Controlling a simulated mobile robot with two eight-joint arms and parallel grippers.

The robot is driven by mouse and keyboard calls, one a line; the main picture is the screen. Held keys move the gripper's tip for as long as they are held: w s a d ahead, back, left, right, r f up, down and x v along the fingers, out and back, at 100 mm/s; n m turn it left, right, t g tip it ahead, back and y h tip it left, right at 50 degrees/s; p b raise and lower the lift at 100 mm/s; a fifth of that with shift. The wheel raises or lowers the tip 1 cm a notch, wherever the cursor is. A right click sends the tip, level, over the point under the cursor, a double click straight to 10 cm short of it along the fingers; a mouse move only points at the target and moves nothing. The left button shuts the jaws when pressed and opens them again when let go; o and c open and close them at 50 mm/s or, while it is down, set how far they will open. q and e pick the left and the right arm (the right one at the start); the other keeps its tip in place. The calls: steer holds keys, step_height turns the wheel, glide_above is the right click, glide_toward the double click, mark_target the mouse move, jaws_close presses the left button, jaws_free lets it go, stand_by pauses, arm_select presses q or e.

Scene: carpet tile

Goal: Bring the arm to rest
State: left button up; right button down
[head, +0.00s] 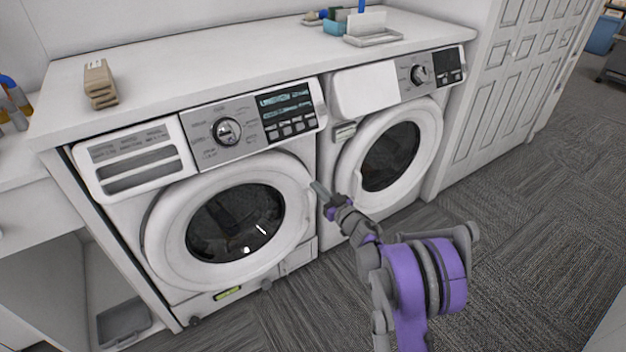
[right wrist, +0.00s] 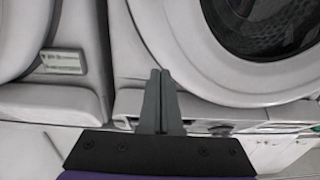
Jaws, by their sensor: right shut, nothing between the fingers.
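My right arm (head: 415,280), purple and grey, reaches up from the bottom right in the head view. Its right gripper (head: 318,190) is in front of the gap between the two washing machines, close to the right rim of the left machine's round door (head: 160,228). In the right wrist view the two grey fingers (right wrist: 160,80) are together with nothing between them. Part of a round machine door (right wrist: 180,35) shows just beyond the fingertips; whether they touch it I cannot tell. My left gripper is not in view.
The right washing machine (head: 366,92) stands beside the left one under a white counter (head: 200,62). A grey bin (head: 122,322) is at lower left. Carpet (head: 530,200) is clear on the right.

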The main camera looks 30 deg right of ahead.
steer(key=s+a+r+m+g+h, duration=0.35)
steer(key=s+r+h, duration=0.35)
steer(key=s, duration=0.6)
steer(key=s+a+f+n+g+y, duration=0.1)
steer(key=s+a+f+g+y, duration=0.3)
steer(key=s, duration=0.6)
steer(key=s+a+f+n+g+p, duration=0.1)
steer(key=s+a+f+g, duration=0.15)
steer(key=s+a, duration=0.6)
steer(key=s+a+f+g+y, duration=0.1)
steer(key=s+a+f+g, duration=0.2)
steer(key=s, duration=0.9)
arm_select(q)
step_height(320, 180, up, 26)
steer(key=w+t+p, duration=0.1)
steer(key=p, duration=2)
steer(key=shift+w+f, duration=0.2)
arm_select(e)
step_height(320, 180, up, 25)
steer(key=w, duration=0.2)
steer(key=shift+w+r, duration=0.15)
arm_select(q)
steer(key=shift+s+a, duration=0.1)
